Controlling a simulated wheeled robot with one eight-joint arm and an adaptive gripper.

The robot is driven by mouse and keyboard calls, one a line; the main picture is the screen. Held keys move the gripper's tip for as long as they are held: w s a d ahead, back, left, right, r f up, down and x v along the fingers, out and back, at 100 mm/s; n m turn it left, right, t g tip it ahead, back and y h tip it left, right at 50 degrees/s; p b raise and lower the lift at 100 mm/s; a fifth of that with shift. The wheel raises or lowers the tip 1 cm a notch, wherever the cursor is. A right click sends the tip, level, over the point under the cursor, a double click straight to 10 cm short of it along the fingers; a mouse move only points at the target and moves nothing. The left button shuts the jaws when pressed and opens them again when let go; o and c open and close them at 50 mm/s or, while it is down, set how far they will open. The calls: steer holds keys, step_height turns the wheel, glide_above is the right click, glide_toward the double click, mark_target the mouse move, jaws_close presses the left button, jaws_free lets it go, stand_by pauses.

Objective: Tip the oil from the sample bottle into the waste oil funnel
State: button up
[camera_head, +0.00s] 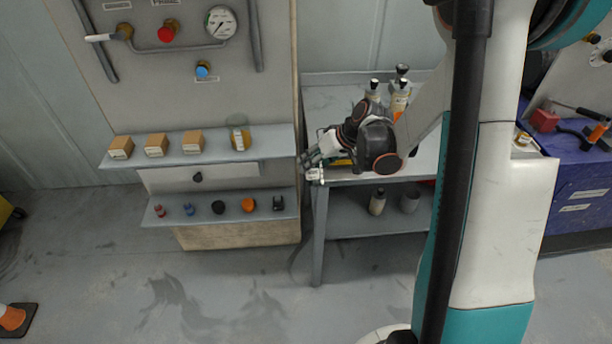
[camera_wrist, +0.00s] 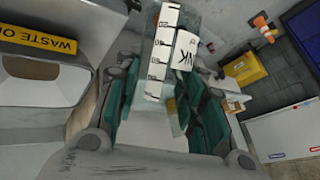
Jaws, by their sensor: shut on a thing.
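My gripper (camera_wrist: 160,88) is shut on a clear sample bottle (camera_wrist: 157,72) that has a white scale strip with black marks and a white label with black letters. The bottle lies between the teal finger pads. A trace of amber shows low in it, but the oil level cannot be told. A yellow sign reading "WASTE OI…" (camera_wrist: 35,40) is at the left of the wrist view, above a pale, wide opening (camera_wrist: 40,82) that looks like the waste oil funnel. The bottle is apart from it, to its right. In the head view my gripper (camera_head: 313,163) is over the table's left end; my arm hides most of the funnel.
Dark-capped bottles (camera_head: 400,97) stand at the back of the grey table (camera_head: 335,100). A panel to the left bears shelves with boxes (camera_head: 156,145), an amber jar (camera_head: 239,134) and small caps (camera_head: 218,207). A blue bench (camera_head: 580,190) is at the right. The floor in front is clear.

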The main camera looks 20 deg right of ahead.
steer(key=w+d+r+t+p, duration=0.1)
steer(key=w+d+r, duration=0.2)
steer(key=d, duration=0.2)
steer(key=w+d+r+p, duration=0.1)
steer(key=w+d+r, duration=0.1)
steer(key=d+r, duration=0.15)
steer(key=w+d+f+t+h+b, duration=0.1)
steer(key=w+d+f+t+b, duration=0.1)
steer(key=d+f+t+b, duration=0.2)
steer(key=shift+w+d+f+n+t+b, duration=0.2)
steer(key=shift+d+n+t+b, duration=0.2)
steer(key=shift+b, duration=0.55)
steer(key=shift+w+r+n+t+b, duration=0.2)
steer(key=shift+r+n+t+b, duration=0.2)
steer(key=shift+t+b, duration=0.55)
